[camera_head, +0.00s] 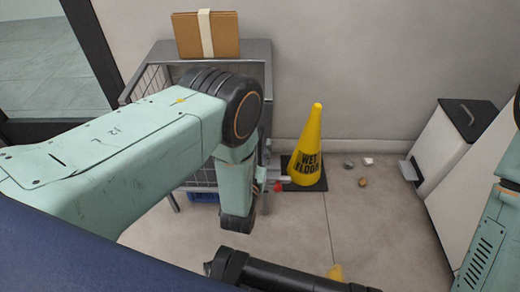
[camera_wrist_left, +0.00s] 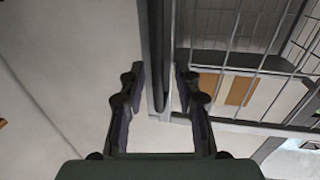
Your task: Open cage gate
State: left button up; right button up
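The metal cage (camera_head: 150,82) is a grey wheeled frame with mesh sides, standing against the wall in the head view. My left arm hides much of its front. In the left wrist view, a dark upright bar of the cage frame (camera_wrist_left: 157,45) runs between the two fingers of my left gripper (camera_wrist_left: 158,85). The fingers are spread, with gaps to the bar, and do not grip it. Mesh wires (camera_wrist_left: 265,60) show to the right of the bar. Whether the gate is latched cannot be told.
A white pedal bin (camera_head: 440,145) is farther right. Small bits lie on the otherwise open floor (camera_head: 345,225).

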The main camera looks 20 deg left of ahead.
pick_arm(q)
grip_shut()
dwell(0.4)
dwell(0.6)
